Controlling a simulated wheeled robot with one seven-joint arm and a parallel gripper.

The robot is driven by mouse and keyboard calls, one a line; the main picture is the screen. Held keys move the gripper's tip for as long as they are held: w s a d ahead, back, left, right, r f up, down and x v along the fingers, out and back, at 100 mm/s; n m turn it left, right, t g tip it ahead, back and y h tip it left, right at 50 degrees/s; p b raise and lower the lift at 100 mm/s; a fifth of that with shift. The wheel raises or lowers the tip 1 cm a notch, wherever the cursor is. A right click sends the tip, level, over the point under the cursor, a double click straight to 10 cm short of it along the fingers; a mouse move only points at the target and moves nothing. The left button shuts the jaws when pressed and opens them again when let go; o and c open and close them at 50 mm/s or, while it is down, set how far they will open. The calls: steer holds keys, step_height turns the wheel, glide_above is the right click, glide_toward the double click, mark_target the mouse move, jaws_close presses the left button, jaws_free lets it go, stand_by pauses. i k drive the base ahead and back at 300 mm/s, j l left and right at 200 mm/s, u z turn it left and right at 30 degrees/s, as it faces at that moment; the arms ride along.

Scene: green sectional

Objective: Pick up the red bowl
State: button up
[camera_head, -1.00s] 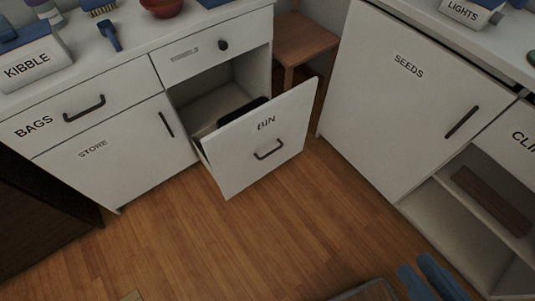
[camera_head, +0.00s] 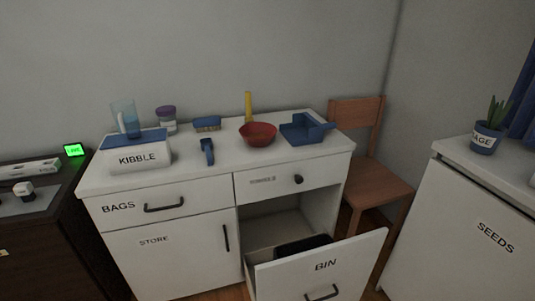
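The red bowl (camera_head: 258,135) stands upright on the white cabinet's top (camera_head: 225,155), right of the middle. A yellow upright object (camera_head: 248,106) is just behind it, and a blue scoop-like tray (camera_head: 305,130) is close to its right. A small blue tool (camera_head: 207,151) lies to its left. Nothing stands in front of the bowl on the counter, and I cannot see inside it fully. My gripper is not in view.
The drawer marked BIN (camera_head: 325,266) is pulled open below the counter and juts forward. A KIBBLE box (camera_head: 140,155), a brush (camera_head: 207,124) and a purple-lidded jar (camera_head: 167,119) stand on the counter. A wooden chair (camera_head: 375,182) and the SEEDS cabinet (camera_head: 480,230) are at right.

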mark_target(259, 135)
steer(key=i+j+z, duration=0.15)
steer(key=j, duration=0.35)
steer(key=i+j+z, duration=0.2)
steer(key=j, duration=0.3)
steer(key=j+z, duration=0.15)
steer(key=j, duration=0.35)
